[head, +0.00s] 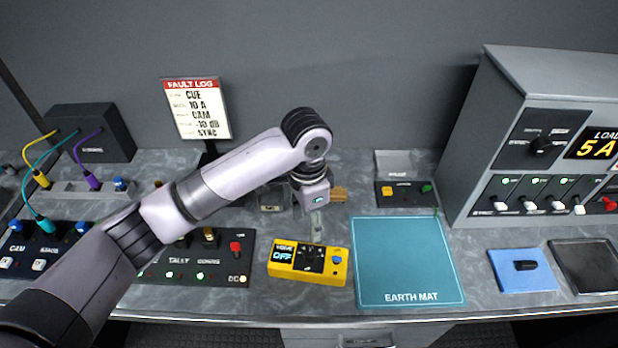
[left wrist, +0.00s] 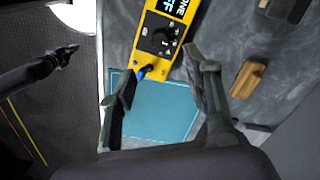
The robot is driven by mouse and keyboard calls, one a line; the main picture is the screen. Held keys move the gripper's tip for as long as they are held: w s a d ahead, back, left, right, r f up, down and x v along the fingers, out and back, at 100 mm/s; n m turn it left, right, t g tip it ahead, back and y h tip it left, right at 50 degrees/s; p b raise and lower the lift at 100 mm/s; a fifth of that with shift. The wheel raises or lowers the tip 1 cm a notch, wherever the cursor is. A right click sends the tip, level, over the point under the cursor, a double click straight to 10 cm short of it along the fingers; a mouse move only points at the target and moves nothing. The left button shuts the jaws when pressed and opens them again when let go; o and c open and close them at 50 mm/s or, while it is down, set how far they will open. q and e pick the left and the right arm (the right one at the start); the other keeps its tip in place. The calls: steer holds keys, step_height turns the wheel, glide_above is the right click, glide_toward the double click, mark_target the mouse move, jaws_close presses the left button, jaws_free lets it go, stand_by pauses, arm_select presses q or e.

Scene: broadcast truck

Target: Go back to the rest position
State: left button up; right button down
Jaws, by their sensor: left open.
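My left gripper (head: 317,225) hangs pointing down over the bench, just behind the yellow tester (head: 308,263), whose display reads OFF. In the left wrist view my left gripper (left wrist: 163,78) is open, with nothing held between its fingers. The tester (left wrist: 160,42) shows beyond and between them, with its dark dial and blue knob. My right arm seems to show at the left of the left wrist view, ending in a dark gripper (left wrist: 68,52) over the floor. Its fingers are too small to read. It is outside the head view.
The teal earth mat (head: 410,262) lies right of the tester. A wooden block (left wrist: 248,78) sits near my left gripper. The switch panel (head: 205,262), fault log sign (head: 198,110) and load cabinet (head: 535,150) stand around. A blue pad (head: 522,270) lies at right.

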arm_select(q)
steer(key=s+d+f+n+t+h, duration=0.1)
steer(key=s+f+n+h, duration=0.25)
steer(key=s+f, duration=0.45)
steer(key=s+a+f+n+t+y, duration=0.15)
steer(key=s+a+n, duration=0.25)
steer(key=s+a, duration=0.5)
steer(key=s+a+f+n+t+y, duration=0.15)
steer(key=s+a+n, duration=0.3)
steer(key=a, duration=0.75)
step_height(320, 180, down, 28)
steer(key=s+m+g+b, duration=0.1)
steer(key=b, duration=0.3)
steer(key=s+a+f+g+b, duration=0.1)
steer(key=s+a+f+b, duration=0.2)
steer(key=s+f, duration=1.4)
step_height(320, 180, down, 4)
steer(key=shift+s+a+f+g+y+b, duration=0.15)
steer(key=shift+s+f+g+y+b, duration=0.1)
steer(key=shift+g+y+b, duration=0.1)
